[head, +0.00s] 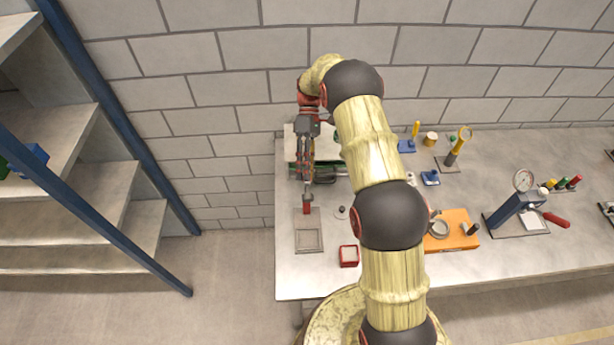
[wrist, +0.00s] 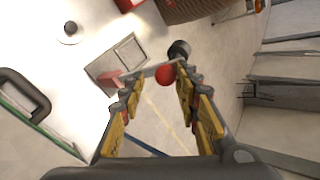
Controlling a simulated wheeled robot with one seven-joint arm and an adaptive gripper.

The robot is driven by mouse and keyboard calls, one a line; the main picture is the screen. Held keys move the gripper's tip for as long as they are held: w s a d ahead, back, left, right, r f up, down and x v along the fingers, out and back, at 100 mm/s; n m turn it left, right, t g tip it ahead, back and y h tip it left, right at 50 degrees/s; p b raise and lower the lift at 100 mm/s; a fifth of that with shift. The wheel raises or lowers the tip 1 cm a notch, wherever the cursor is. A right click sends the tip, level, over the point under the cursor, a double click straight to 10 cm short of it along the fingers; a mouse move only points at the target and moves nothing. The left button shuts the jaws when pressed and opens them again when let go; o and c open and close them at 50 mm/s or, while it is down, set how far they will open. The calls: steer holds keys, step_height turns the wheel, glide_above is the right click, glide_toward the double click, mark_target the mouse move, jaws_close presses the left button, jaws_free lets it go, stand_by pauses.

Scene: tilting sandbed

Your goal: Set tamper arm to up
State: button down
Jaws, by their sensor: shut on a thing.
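A grey plate with a square outline (head: 309,240) lies near the left end of the bench, and it also shows in the wrist view (wrist: 128,52). A pale bar (wrist: 140,74), which looks like the tamper arm, runs from a red block (wrist: 110,79) at the plate's edge to a red ball (wrist: 164,74) and a black knob (wrist: 179,50). My gripper (wrist: 152,88) has its yellow fingers on either side of this arm and is shut on it. In the head view my gripper (head: 305,190) points down at the plate's back edge. The exact contact is unclear.
A small red tray (head: 348,256) and a knobbed disc (head: 341,212) sit close to the plate. An orange block (head: 458,230) and a blue press with a gauge (head: 515,205) stand farther right. A shelf rack (head: 75,190) is at the left, apart from the bench.

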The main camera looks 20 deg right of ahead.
steer(key=shift+w+d+f+g+y, duration=0.15)
steer(key=shift+w+f+g, duration=0.15)
steer(key=shift+f, duration=0.3)
steer(key=shift+w+d+f+g+y, duration=0.15)
steer(key=shift+w+f+g, duration=0.15)
steer(key=shift+f, duration=0.3)
steer(key=c, duration=1.8)
jaws_free()
steer(key=shift+c, duration=0.2)
steer(key=shift+o, duration=0.8)
steer(key=shift+w+d+f, duration=0.1)
steer(key=shift+w, duration=0.05)
steer(key=shift+c, duration=0.6)
steer(key=shift+c, duration=0.2)
steer(key=shift+r, duration=0.2)
steer(key=shift+c, duration=0.2)
